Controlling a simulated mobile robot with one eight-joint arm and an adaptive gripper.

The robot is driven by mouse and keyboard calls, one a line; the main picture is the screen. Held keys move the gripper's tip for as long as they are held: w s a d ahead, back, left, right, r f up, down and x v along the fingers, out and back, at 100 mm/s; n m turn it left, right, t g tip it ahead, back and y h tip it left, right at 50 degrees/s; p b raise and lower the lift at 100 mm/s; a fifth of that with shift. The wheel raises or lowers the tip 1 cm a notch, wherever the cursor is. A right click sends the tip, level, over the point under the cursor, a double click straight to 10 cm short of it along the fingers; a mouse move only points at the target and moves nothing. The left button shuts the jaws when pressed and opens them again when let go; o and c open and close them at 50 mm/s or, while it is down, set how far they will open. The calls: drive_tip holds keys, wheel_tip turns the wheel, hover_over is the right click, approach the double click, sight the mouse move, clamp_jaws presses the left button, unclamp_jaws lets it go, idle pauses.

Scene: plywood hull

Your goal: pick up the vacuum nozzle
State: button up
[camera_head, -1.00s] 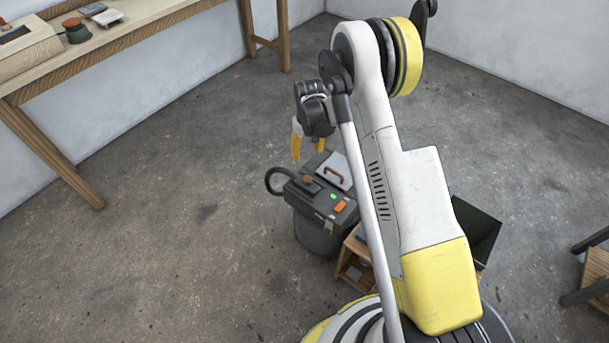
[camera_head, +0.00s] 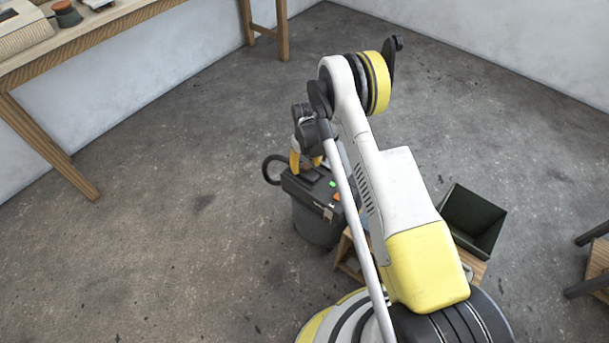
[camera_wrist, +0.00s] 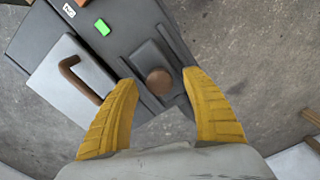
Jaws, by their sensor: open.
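What looks like the vacuum nozzle (camera_wrist: 148,56) is a dark grey block with a round brown knob, lying on the dark lid (camera_wrist: 113,42) of the vacuum in the wrist view. My gripper (camera_wrist: 160,79) is open and empty, with its yellow fingertips on either side of the knob. I cannot tell how far above it they are. In the head view, my gripper (camera_head: 306,161) is over the lid of the vacuum (camera_head: 318,228), and my arm and fingers hide much of the lid top.
A pale flat tool (camera_wrist: 62,88) with a brown handle lies beside the nozzle on the lid. A dark open bin (camera_head: 487,217) and a low wooden piece (camera_head: 346,256) stand right of the vacuum. A wooden bench (camera_head: 95,38) is at the upper left. The floor on the left is clear.

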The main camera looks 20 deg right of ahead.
sight(306, 165)
drive_tip(key=shift+f, duration=0.65)
drive_tip(key=shift+r, duration=0.1)
clamp_jaws()
drive_tip(key=shift+r, duration=0.1)
wheel_tip(306, 165, up, 5)
drive_tip(key=p, duration=0.3)
drive_tip(key=shift+d, duration=0.15)
drive_tip(key=s+d+r+p, duration=0.3)
drive_tip(key=s+d+r, duration=0.2)
drive_tip(key=s+d, duration=0.2)
drive_tip(key=shift+s+d+r+p, duration=0.25)
drive_tip(key=shift+d+r+p, duration=0.15)
drive_tip(key=shift+d, duration=0.45)
